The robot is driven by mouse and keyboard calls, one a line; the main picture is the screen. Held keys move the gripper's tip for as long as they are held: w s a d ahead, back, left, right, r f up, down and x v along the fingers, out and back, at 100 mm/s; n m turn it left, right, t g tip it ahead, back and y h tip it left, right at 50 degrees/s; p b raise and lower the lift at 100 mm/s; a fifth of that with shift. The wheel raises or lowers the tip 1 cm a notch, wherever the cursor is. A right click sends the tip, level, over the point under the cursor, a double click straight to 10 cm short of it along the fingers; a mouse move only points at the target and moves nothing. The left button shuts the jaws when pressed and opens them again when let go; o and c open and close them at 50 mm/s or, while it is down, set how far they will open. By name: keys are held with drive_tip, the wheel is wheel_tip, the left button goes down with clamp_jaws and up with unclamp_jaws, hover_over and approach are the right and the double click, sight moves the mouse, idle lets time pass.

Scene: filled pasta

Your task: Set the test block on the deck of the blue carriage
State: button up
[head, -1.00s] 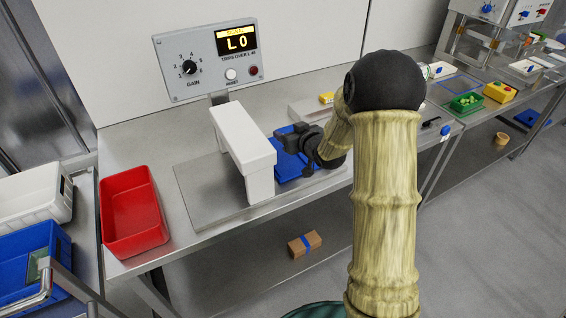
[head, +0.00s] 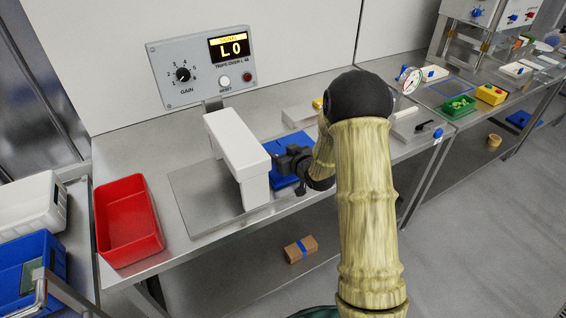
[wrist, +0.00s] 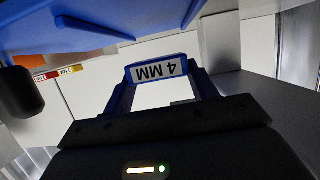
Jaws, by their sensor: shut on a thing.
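In the head view the blue carriage (head: 286,146) sits on the bench to the right of the white arch (head: 237,145), partly hidden by my arm. My gripper (head: 299,182) is at the carriage's front side, near the arch's front leg. In the wrist view my gripper (wrist: 160,92) is shut on the test block (wrist: 157,70), which shows a blue-edged white face marked "4 MM". The rest of the block is hard to make out. The blue carriage (wrist: 85,22) fills the top left of that view. The block cannot be made out in the head view.
The arch stands on a flat metal plate (head: 205,215). A red tray (head: 128,222) is at left. A panel (head: 205,68) behind reads "L0". A cardboard box (head: 300,250) lies below the bench. A dial gauge (head: 410,80) and green bin (head: 459,106) stand right.

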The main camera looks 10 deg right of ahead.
drive_tip(key=shift+f, duration=2.05)
drive_tip(key=shift+f, duration=0.15)
drive_tip(key=o, duration=1)
drive_tip(key=shift+s+r, duration=0.1)
drive_tip(key=shift+r, duration=0.1)
drive_tip(key=b+v, duration=0.1)
drive_tip(key=v, duration=1.1)
